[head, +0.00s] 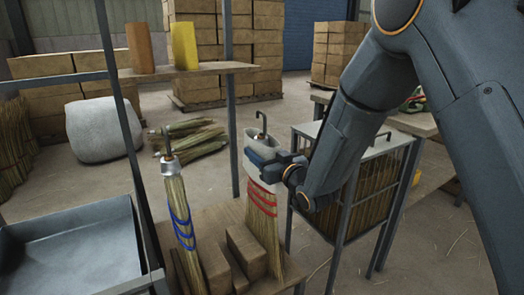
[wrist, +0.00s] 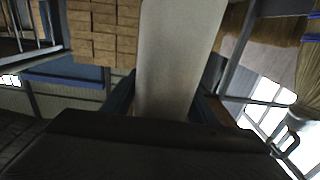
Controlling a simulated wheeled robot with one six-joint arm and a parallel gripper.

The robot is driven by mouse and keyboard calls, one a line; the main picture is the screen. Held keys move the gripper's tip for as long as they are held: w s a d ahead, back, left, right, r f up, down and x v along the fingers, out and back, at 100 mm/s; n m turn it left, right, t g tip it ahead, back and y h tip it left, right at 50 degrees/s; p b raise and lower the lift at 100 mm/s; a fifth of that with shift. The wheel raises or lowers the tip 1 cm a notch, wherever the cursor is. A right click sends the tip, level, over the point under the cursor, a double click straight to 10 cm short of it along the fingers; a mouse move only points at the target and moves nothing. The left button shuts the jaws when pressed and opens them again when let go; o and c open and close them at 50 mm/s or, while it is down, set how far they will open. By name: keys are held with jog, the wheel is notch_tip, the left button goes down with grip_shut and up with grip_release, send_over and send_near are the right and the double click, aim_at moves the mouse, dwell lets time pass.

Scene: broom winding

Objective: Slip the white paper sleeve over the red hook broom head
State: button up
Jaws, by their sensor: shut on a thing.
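The red hook broom head (head: 263,222), straw with red bands, stands upright on a wooden bench. The white paper sleeve (head: 264,141) is at its top, just above the red bands, and appears to be around the neck. A dark hook (head: 261,121) sticks up out of the sleeve's open top. My gripper (head: 264,166) is shut on the sleeve from the right. In the wrist view the sleeve (wrist: 176,55) fills the middle between the fingers. The broom's neck inside the sleeve is hidden.
A blue-banded hook broom (head: 180,212) stands to the left. Wooden blocks (head: 247,250) lie between the two brooms. A metal-framed crate of straw (head: 370,195) is close on the right, below my arm. A grey tray (head: 70,250) is at front left.

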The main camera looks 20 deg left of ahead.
jog(key=shift+f+b, duration=1.5)
jog(key=shift+f, duration=1.3)
jog(key=shift+f, duration=0.1)
jog(key=shift+f+b, duration=3)
jog(key=shift+f, duration=2.35)
jog(key=shift+f+b, duration=0.35)
jog(key=shift+f, duration=0.4)
jog(key=o, duration=1.1)
